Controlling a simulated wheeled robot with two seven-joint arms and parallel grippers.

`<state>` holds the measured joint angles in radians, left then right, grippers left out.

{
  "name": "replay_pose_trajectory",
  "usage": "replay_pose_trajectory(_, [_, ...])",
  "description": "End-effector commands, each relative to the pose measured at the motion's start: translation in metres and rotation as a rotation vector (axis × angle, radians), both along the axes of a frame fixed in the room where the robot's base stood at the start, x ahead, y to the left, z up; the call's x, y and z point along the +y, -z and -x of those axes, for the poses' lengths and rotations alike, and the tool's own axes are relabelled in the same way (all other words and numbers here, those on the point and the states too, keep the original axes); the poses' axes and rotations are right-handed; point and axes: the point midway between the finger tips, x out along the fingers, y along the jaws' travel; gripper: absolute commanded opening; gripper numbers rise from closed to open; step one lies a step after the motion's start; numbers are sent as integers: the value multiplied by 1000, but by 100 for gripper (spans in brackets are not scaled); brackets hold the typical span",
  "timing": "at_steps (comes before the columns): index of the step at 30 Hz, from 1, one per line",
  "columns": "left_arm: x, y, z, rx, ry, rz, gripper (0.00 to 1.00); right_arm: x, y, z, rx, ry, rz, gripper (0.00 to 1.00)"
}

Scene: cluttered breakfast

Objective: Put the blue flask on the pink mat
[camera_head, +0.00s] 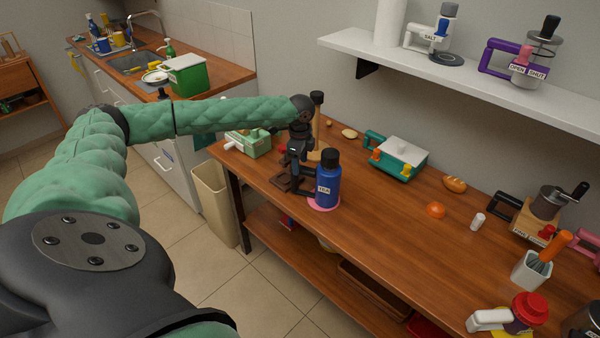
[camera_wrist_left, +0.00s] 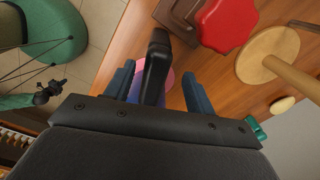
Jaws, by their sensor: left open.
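The blue flask (camera_head: 327,187) with a black cap and a TEA label stands upright in the head view. The pink mat (camera_head: 318,207) shows under its foot, and the flask appears to stand on it. My left gripper (camera_head: 298,153) is open, just left of the flask's upper part and apart from it in that view. In the left wrist view the open fingers (camera_wrist_left: 158,92) point down at the table. A patch of the pink mat (camera_wrist_left: 169,77) and a bit of blue show between them, partly hidden by a black part. My right gripper is not in view.
A wooden post (camera_head: 317,128) stands behind my gripper. A brown-based object with a red top (camera_wrist_left: 228,20) is close by. A teal box (camera_head: 398,160) stands to the right. The table (camera_head: 385,215) right of the flask is clear. A shelf (camera_head: 460,75) hangs above.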

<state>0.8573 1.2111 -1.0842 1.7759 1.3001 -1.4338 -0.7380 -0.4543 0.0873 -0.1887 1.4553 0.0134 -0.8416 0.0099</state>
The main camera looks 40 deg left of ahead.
Motion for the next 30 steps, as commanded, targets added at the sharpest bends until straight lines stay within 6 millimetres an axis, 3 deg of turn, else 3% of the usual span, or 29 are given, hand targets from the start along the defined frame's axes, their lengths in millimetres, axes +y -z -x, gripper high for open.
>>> replay_pose_trajectory(9, [2,-26,0,0,-1,-1,55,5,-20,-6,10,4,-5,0])
replay_pose_trajectory(30, [1,-27,1,1,-1,-1,55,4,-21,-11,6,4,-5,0])
